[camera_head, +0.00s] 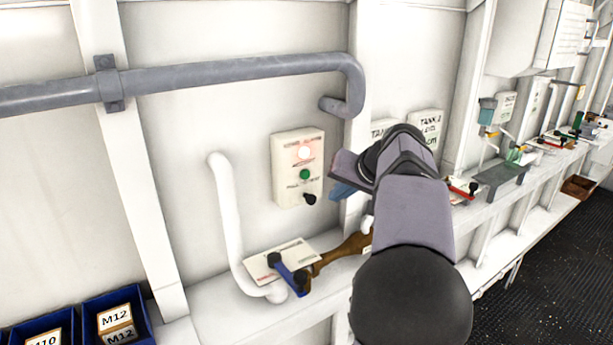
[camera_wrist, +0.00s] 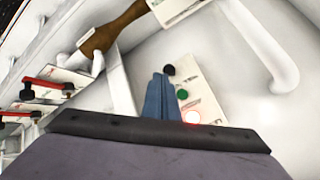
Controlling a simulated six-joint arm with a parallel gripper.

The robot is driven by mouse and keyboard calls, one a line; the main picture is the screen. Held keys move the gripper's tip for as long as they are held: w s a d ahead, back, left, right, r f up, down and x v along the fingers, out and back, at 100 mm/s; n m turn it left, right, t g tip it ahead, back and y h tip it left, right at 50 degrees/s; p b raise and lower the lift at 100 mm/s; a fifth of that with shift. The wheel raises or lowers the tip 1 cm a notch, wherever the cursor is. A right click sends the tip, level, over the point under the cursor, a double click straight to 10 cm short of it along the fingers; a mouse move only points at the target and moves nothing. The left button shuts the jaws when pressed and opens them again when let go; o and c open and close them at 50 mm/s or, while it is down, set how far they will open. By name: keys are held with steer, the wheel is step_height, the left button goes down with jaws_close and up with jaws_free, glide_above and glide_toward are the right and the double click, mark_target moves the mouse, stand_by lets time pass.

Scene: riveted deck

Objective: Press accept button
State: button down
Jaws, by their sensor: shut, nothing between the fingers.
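A cream alarm box (camera_head: 284,178) is fixed to the white wall. It carries a glowing red-white lamp (camera_head: 304,152) at the top, a green button (camera_head: 305,174) in the middle and a black knob (camera_head: 310,198) at the bottom. Small red and black lettering sits by them, too small to read surely. My gripper (camera_head: 335,190) is just right of the box, its blue fingers shut and empty. In the wrist view the shut fingers (camera_wrist: 160,82) show beside the green button (camera_wrist: 182,94), apart from it in the picture; whether they touch the box I cannot tell.
A grey pipe (camera_head: 230,72) runs above the box and bends down at its right. A white pipe (camera_head: 228,225) stands to its left. A shelf below bears a card (camera_head: 262,262), a blue-handled item (camera_head: 287,273) and a brown wooden piece (camera_head: 340,252).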

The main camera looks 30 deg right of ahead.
steer(key=shift+w, duration=0.1)
steer(key=w+p, duration=0.5)
steer(key=w, duration=0.3)
steer(key=shift+w+p, duration=0.3)
steer(key=shift+w, duration=0.05)
steer(key=shift+w+p, duration=0.6)
steer(key=shift+w, duration=0.3)
stand_by(3.0)
steer(key=shift+s, duration=0.15)
steer(key=shift+s+b, duration=0.8)
steer(key=shift+s+f, duration=0.1)
steer(key=shift+s+b, duration=1.8)
steer(key=shift+s, duration=0.6)
